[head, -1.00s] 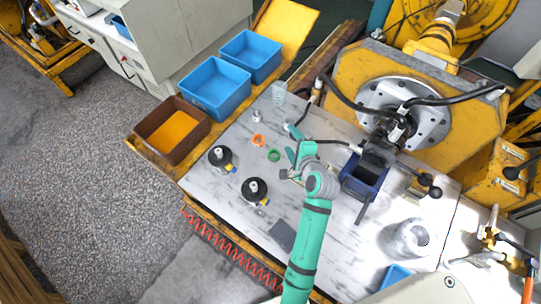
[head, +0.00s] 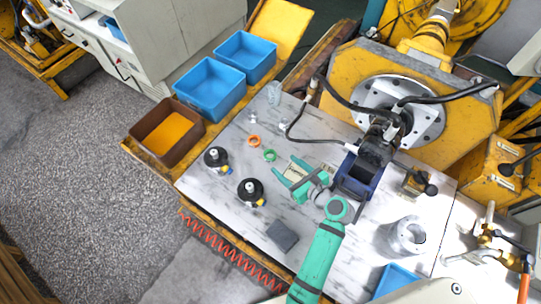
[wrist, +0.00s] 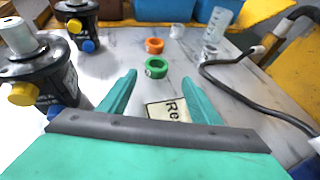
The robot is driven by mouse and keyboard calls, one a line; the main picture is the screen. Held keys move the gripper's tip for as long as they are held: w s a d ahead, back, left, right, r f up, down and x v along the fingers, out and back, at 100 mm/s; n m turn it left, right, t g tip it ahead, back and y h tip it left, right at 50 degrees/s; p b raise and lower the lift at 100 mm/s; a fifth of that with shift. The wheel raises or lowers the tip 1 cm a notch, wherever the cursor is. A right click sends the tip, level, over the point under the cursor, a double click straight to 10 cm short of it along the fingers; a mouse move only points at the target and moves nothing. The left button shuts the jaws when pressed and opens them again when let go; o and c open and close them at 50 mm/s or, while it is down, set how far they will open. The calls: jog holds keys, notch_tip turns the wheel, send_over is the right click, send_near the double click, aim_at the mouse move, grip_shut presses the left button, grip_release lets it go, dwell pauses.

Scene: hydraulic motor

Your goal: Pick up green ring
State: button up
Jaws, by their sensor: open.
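The green ring (head: 270,155) lies flat on the marble-patterned table top. In the wrist view the green ring (wrist: 156,68) is ahead of the fingertips, near the middle between them and apart from them. My gripper (head: 284,172) has teal fingers and sits just to the lower right of the ring in the head view. In the wrist view my gripper (wrist: 164,84) is open, with only the table and a label with letters (wrist: 167,110) between its fingers. The ring is fully visible in both views.
An orange ring (wrist: 154,46) lies just beyond the green one. Two black cylinders (head: 217,158) (head: 251,191) stand to the left. A black hose (wrist: 245,88) curves at right. Blue bins (head: 209,88) and a brown bin (head: 190,133) stand beyond the table's far left edge.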

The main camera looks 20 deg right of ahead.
aim_at(267, 153)
jog(key=shift+a+x, duration=0.2)
jog(key=shift+x, duration=1.75)
jog(key=shift+a+x, duration=0.2)
jog(key=shift+x, duration=1.8)
jog(key=shift+s, duration=0.15)
jog(key=shift+c, duration=0.2)
jog(key=c, duration=1.1)
jog(key=shift+o, duration=0.2)
jog(key=shift+r, duration=0.1)
